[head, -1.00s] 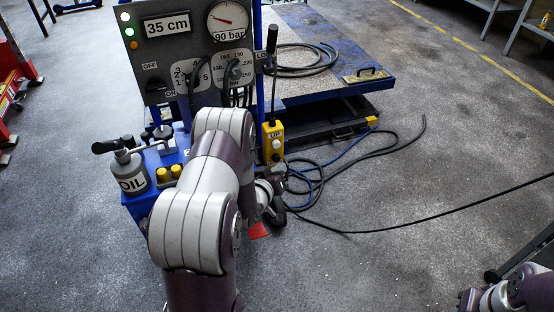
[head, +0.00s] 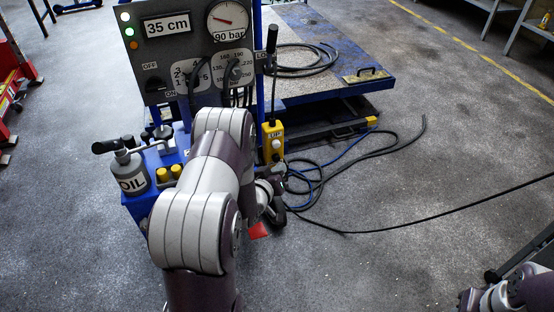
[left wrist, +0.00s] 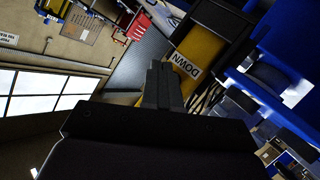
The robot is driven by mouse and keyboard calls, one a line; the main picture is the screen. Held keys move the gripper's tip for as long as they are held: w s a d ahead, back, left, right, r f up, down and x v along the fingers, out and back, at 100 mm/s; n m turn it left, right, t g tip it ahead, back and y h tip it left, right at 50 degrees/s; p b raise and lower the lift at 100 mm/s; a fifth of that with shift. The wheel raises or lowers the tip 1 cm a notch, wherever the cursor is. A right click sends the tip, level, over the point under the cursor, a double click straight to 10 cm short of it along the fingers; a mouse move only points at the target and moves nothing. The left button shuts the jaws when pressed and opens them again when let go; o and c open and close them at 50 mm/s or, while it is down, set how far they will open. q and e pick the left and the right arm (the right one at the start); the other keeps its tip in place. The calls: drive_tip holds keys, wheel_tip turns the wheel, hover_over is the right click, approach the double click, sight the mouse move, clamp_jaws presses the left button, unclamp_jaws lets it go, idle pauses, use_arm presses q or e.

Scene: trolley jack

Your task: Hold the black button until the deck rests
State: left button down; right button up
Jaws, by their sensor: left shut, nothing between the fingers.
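The yellow pendant (head: 272,142) hangs below the control panel, with an UP label facing the head camera. In the left wrist view the pendant's yellow side (left wrist: 205,48) carries a DOWN label (left wrist: 187,65). My left gripper (left wrist: 160,68) is shut and empty, its fingertips close beside that label. I cannot tell whether they touch the pendant. I cannot make out the black button; the fingers may hide it. The blue-edged deck (head: 335,85) stands behind, above its dark base, and the display (head: 167,25) reads 35 cm.
The panel's gauge (head: 228,20) is marked 90 bar. A grey oil can (head: 131,172) stands on the blue pump unit left of my left arm. Hoses and cables (head: 375,155) lie on the floor to the right. The floor at lower right centre is clear.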

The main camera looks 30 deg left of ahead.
use_arm(q)
drive_tip(key=shift+w+a, duration=0.1)
idle(0.3)
drive_tip(key=shift+w+a, duration=0.2)
drive_tip(key=shift+w+a, duration=0.35)
drive_tip(key=shift+a, duration=0.1)
idle(1.9)
idle(1.0)
drive_tip(key=shift+s+d, duration=0.65)
drive_tip(key=shift+d, duration=0.1)
drive_tip(key=shift+s+d+p, duration=0.4)
drive_tip(key=shift+s+d, duration=0.4)
drive_tip(key=shift+d, duration=0.2)
drive_tip(key=shift+s+d+p, duration=0.35)
drive_tip(key=shift+s+d, duration=0.45)
drive_tip(key=shift+d, duration=0.15)
idle(0.4)
